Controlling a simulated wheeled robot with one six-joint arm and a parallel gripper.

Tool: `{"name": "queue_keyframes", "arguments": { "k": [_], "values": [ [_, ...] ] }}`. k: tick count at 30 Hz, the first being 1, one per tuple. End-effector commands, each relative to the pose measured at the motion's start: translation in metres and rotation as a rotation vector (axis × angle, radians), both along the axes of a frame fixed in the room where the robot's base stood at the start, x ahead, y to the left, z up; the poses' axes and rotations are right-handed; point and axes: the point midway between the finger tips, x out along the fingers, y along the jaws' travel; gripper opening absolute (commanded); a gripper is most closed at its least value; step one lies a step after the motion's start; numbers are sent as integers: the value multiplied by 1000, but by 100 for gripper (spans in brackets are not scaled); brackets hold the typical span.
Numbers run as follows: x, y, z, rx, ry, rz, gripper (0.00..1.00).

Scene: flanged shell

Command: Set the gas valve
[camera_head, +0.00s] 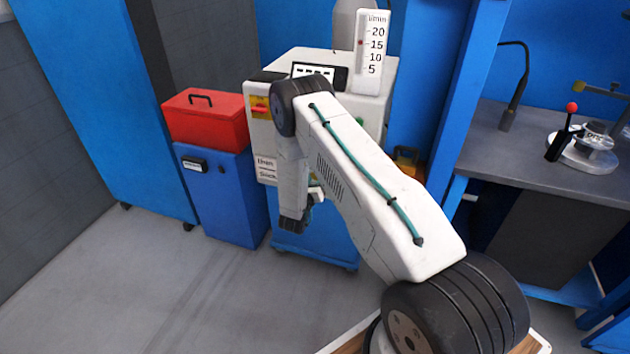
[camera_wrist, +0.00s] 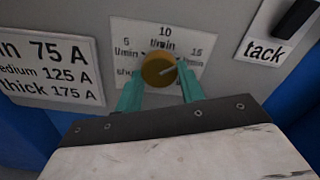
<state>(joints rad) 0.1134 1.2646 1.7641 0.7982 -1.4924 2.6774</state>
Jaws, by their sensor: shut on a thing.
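The gas valve is a round brass knob (camera_wrist: 159,69) on a white dial plate (camera_wrist: 128,33) in the wrist view. The plate reads "shut", 5, 10 and 15 l/min. A pale line on the knob points right and slightly up, roughly toward the 15 side. My gripper (camera_wrist: 160,80) has its two teal fingers on either side of the knob, shut on it. In the head view my arm hides the knob and most of the gripper. A flow gauge (camera_head: 374,52) stands on the white machine (camera_head: 262,138), marked 5 to 20 l/min, with a small red mark near 15.
A label with 75, 125 and 175 A (camera_wrist: 50,68) lies left of the dial, and a "tack" switch plate (camera_wrist: 265,48) lies right. A red toolbox (camera_head: 206,122) sits on a blue cabinet (camera_head: 222,205) left of the machine. A workbench (camera_head: 490,145) stands right. Floor in front is clear.

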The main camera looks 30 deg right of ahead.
Motion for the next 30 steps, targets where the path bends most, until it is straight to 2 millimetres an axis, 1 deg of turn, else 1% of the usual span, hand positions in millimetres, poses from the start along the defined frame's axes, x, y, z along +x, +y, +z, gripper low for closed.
{"name": "queue_keyframes", "arguments": {
  "k": [9,24,25,27,30],
  "values": [
    [-1,0,-2,66,-80,0,16],
    [-1,0,-2,78,-93,0,16],
    [-1,0,-2,78,-93,0,44],
    [-1,0,-2,77,-93,0,60],
    [-1,0,-1,76,-94,0,60]
  ]
}}
